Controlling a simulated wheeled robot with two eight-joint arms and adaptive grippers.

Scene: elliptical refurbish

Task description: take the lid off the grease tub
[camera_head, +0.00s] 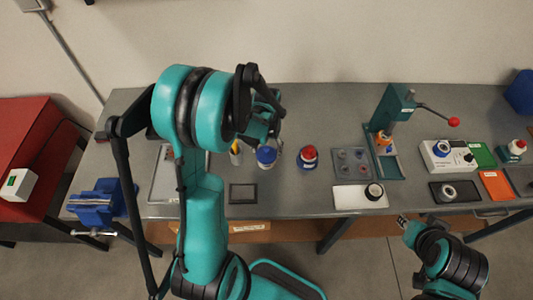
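A white tub with a blue lid (266,156) stands on the grey bench near its middle; I take it for the grease tub, though no label is readable. The blue lid appears to be on it. My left gripper (268,122) is behind my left arm's wrist, just above and beyond the blue lid in the picture. Its fingers are mostly hidden, so I cannot tell whether it is open or touches anything. A container with a red top (307,156) stands just right of the blue-lidded one. My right arm is low at the right, and its gripper (403,221) shows only as a small part.
A dark flat pad (243,194) lies in front of the tub. A grey tray with round pockets (352,161), a teal press (391,112) and a white mat (354,197) are to the right. A blue vise (96,204) is at the left end. The bench (290,194) is bare right of the pad.

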